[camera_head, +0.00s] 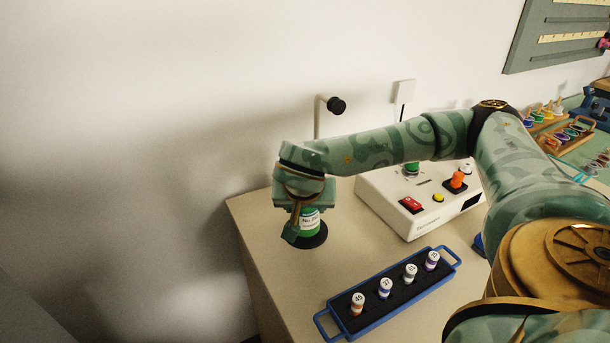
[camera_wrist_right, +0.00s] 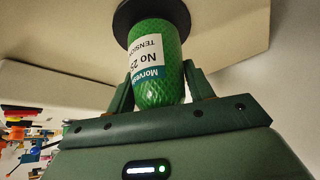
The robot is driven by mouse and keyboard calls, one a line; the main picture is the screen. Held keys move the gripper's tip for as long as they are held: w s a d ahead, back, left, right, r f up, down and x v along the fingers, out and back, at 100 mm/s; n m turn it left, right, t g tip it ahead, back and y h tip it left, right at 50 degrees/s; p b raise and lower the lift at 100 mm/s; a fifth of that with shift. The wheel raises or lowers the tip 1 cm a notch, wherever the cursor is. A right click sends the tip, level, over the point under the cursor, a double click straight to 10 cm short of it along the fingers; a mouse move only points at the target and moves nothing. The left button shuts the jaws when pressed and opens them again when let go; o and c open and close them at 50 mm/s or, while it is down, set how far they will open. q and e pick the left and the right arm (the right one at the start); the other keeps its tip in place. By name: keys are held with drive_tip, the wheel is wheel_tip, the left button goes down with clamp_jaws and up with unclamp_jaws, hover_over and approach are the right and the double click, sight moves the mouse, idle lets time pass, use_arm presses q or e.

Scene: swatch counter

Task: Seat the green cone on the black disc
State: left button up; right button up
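The green cone (camera_head: 310,221) stands upright at the left part of the counter, with a white and teal label. In the right wrist view the cone (camera_wrist_right: 158,78) is between my right gripper's fingers, which lie close against its two sides. The black disc (camera_head: 318,240) is at the cone's base in the head view, and it also shows at the far end of the cone in the wrist view (camera_wrist_right: 126,17). The cone appears to touch the disc; the exact contact is partly hidden. My right gripper (camera_head: 301,222) comes from above and covers the cone's top. My left gripper is out of view.
A blue tray (camera_head: 398,309) with several small spools stands in front. A white box (camera_head: 419,226) with buttons is to the right, under my right arm. A thin post with a black knob (camera_head: 336,105) rises behind the cone. The counter's left edge is close by.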

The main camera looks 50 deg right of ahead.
drive_tip(key=o, duration=0.3)
use_arm(q)
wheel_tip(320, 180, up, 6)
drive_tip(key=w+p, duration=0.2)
drive_tip(key=p, duration=0.5)
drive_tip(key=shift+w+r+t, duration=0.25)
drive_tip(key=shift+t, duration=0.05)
use_arm(e)
drive_tip(key=v, duration=1.6)
drive_tip(key=shift+s+a+r, duration=0.1)
